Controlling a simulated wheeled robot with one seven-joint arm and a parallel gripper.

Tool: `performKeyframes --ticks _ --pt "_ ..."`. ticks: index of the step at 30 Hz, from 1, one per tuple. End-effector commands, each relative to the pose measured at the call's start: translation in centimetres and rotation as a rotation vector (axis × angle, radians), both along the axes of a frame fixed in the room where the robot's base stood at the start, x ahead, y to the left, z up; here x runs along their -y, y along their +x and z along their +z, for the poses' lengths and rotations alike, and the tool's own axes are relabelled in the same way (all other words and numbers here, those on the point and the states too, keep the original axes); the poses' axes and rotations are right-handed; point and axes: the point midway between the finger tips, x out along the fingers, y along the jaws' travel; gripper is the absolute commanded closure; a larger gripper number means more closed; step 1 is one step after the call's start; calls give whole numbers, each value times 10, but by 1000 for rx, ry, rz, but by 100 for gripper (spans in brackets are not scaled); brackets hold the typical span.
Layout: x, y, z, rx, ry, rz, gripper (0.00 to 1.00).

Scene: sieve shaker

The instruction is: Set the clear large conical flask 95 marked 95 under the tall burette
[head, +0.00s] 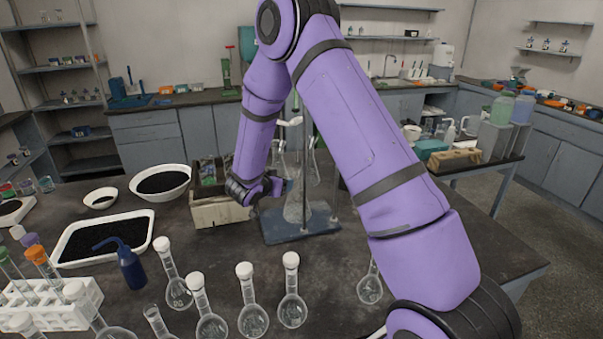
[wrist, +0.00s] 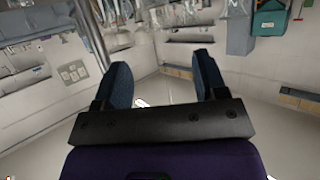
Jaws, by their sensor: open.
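A clear conical flask (head: 297,208) stands upright on the blue base plate (head: 285,236) of a stand behind my arm. No number can be read on it, so I cannot tell if it is the one marked 95. White clamps (head: 291,122) and clear glass show above it, but my arm hides much of the stand, and I cannot pick out the tall burette clearly. My gripper (head: 274,187) is just left of the flask in the head view, apparently apart from it. In the wrist view my gripper (wrist: 164,78) is open with nothing between its fingers.
A pale crate (head: 220,211) stands left of the base plate. Several white-stoppered round flasks (head: 252,318) line the front of the bench. A blue wash bottle (head: 132,270) and a white tray of dark grains (head: 75,245) are at left. Bare bench (head: 215,262) lies between.

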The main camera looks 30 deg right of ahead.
Motion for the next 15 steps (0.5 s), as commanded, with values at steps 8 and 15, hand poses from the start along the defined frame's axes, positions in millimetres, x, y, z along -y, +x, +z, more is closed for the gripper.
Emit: performKeyframes --ticks 8,15 --pt "-22 14 65 73 137 187 34" --pt "-50 9 130 103 260 396 34"
